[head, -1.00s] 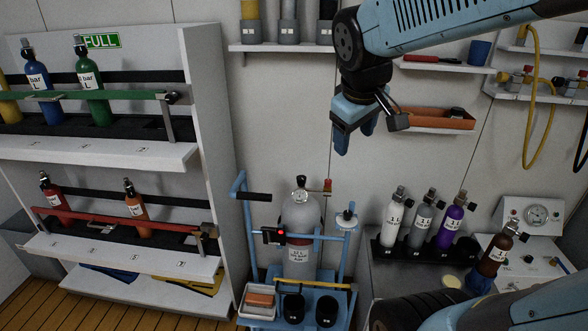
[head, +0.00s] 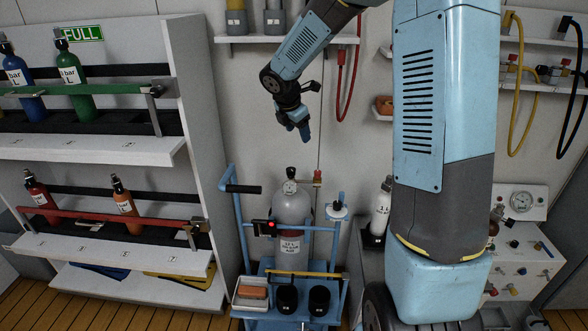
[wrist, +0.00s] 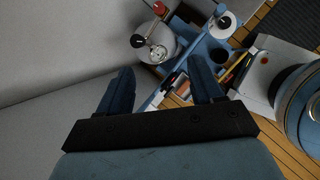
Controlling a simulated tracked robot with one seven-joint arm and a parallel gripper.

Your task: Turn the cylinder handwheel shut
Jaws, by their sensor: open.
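The grey cylinder (head: 291,212) stands upright in a blue trolley, with a white label on its front. Its black handwheel (head: 291,173) sits on top of the valve, above a small round gauge (head: 290,187). In the wrist view the handwheel (wrist: 137,41) is at the upper left, beside the gauge (wrist: 158,52). My gripper (head: 303,136) is above the cylinder, pointing down, and clear of the handwheel. In the wrist view its two blue fingers (wrist: 162,84) are wide apart with nothing between them. The handwheel lies beyond the fingertips.
The blue trolley (head: 240,228) has a raised handle at left. A red-topped fitting (head: 317,177) is right of the valve. A white rack (head: 215,130) with cylinders stands left. A shelf (head: 240,39) and red hose (head: 345,75) are on the wall behind.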

